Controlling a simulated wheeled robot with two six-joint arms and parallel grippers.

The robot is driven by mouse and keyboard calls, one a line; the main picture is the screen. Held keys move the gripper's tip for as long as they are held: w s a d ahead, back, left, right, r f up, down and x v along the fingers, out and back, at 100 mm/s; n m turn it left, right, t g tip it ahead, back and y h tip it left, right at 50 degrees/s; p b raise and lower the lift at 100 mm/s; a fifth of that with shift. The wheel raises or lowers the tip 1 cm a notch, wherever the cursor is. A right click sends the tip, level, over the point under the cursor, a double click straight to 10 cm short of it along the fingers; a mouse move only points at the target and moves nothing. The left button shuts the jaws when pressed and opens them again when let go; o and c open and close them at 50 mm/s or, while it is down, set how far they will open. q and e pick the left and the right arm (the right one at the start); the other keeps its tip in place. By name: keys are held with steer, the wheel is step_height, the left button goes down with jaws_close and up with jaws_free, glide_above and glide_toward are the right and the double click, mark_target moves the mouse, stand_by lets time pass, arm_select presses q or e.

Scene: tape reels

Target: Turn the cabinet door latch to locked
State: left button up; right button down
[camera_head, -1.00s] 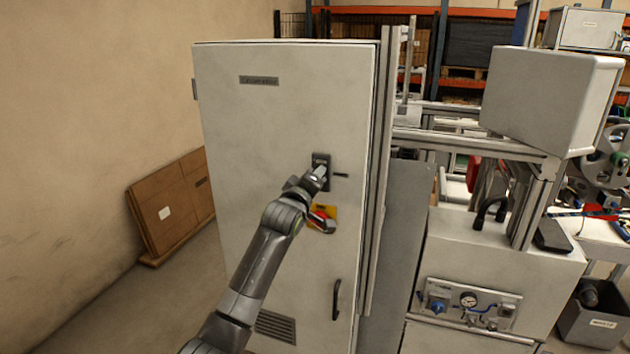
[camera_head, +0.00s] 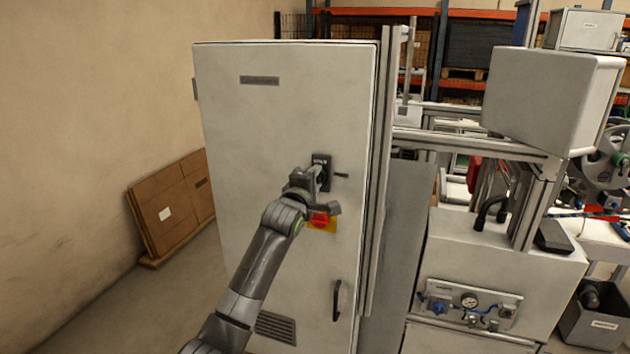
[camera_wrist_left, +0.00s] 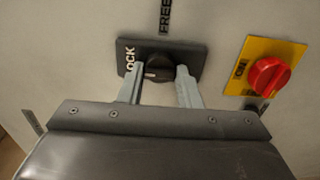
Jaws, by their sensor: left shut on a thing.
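The cabinet door latch is a dark plate (camera_head: 327,184) with a round dark knob on the upper right of the pale cabinet door (camera_head: 235,130). In the left wrist view the plate (camera_wrist_left: 190,52) lies crosswise. LOCK is printed at its left end and FREE (camera_wrist_left: 166,16) on the door above it. My left gripper (camera_wrist_left: 162,76) is shut on the knob (camera_wrist_left: 158,70), one finger on each side. A small pale mark on the knob shows at its left part. In the head view the left gripper (camera_head: 321,176) partly hides the knob. My right gripper is out of view.
A red rotary switch on a yellow plate (camera_head: 322,221) sits just below the latch, close to my wrist; it also shows in the left wrist view (camera_wrist_left: 270,75). A dark door handle (camera_head: 336,300) is lower down. A metal frame post (camera_head: 384,170) stands right of the door.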

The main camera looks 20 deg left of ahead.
arm_select(q)
steer(key=shift+f, duration=0.1)
steer(key=o, duration=1)
steer(key=shift+c, duration=0.2)
steer(key=shift+s, duration=0.1)
steer(key=s+b, duration=0.6)
steer(key=s, duration=1.1)
steer(key=shift+a, duration=0.35)
steer(key=shift+s, duration=0.1)
